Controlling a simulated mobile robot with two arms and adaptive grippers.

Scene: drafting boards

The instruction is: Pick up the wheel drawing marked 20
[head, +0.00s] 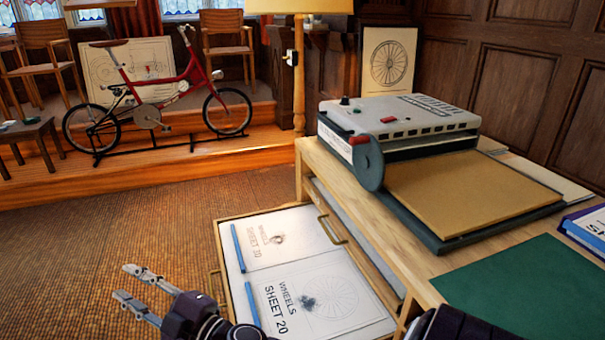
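Two white wheel drawings lie in the pulled-out drawer (228,291). The nearer drawing (352,318) reads "WHEELS SHEET 20" in bold print, with a faint spoked wheel and a dark smudge. A blue strip lies along the left edge of each.
A grey machine (405,118) with a tan board (470,192) stands on the wooden desk above the drawer. A green mat (530,290) and a blue-edged book (590,232) lie at right. A red bicycle (170,90) stands on the step behind. The floor left of the drawer is clear.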

